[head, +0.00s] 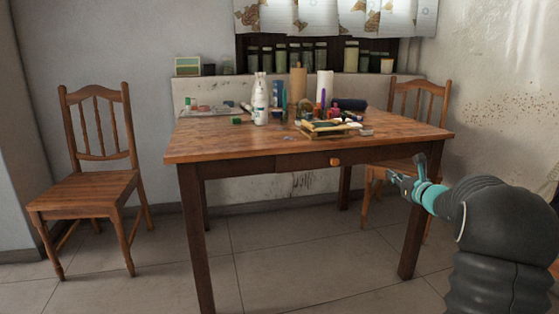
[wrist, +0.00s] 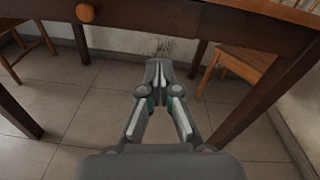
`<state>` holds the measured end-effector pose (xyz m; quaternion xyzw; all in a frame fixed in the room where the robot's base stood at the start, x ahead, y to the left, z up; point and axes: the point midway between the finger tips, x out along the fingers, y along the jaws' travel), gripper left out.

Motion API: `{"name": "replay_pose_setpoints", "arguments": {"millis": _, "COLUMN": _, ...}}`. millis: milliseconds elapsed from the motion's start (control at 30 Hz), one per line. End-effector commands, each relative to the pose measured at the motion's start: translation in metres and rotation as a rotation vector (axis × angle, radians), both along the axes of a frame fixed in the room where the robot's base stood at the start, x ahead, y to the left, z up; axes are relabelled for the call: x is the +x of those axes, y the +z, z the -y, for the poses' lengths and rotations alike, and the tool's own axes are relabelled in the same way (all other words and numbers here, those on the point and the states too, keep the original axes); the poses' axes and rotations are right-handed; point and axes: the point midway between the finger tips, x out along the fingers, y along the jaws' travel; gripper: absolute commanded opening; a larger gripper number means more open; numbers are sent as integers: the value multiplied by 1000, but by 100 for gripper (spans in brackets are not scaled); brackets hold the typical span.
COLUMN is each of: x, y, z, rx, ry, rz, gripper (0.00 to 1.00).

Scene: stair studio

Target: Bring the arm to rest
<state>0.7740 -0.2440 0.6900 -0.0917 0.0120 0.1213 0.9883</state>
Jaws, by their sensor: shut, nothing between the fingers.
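My gripper (head: 398,181) is at the right in the head view, in front of the table's right front corner and below the level of its top. In the wrist view my gripper (wrist: 158,66) points toward the space under the table, with its fingers together and nothing between them. My arm comes in from the lower right of the head view. The gripper appears apart from the table.
A wooden table (head: 230,150) carries a white bottle (head: 260,100), a wooden tray (head: 325,131) and several small items. One wooden chair (head: 95,190) stands left, another (head: 440,100) behind right. Tiled floor (head: 290,260) is clear in front.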

Motion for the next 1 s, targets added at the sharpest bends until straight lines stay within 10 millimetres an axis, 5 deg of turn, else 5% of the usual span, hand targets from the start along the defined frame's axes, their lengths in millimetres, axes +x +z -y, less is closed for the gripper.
{"name": "replay_pose_setpoints", "arguments": {"millis": 200, "x": -39, "y": -78, "z": -41, "rx": -372, "ry": 210, "rz": -146, "gripper": 0}}
{"name": "replay_pose_setpoints", "arguments": {"millis": 367, "x": -96, "y": -103, "z": -90, "rx": -693, "ry": 451, "rz": -207, "gripper": 0}}
{"name": "replay_pose_setpoints", "arguments": {"millis": 700, "x": -250, "y": -107, "z": -177, "rx": -1364, "ry": 1034, "rz": -191, "gripper": 0}}
{"name": "replay_pose_setpoints", "arguments": {"millis": 1000, "x": -368, "y": -89, "z": -203, "rx": -1840, "ry": 1431, "rz": -104, "gripper": 0}}
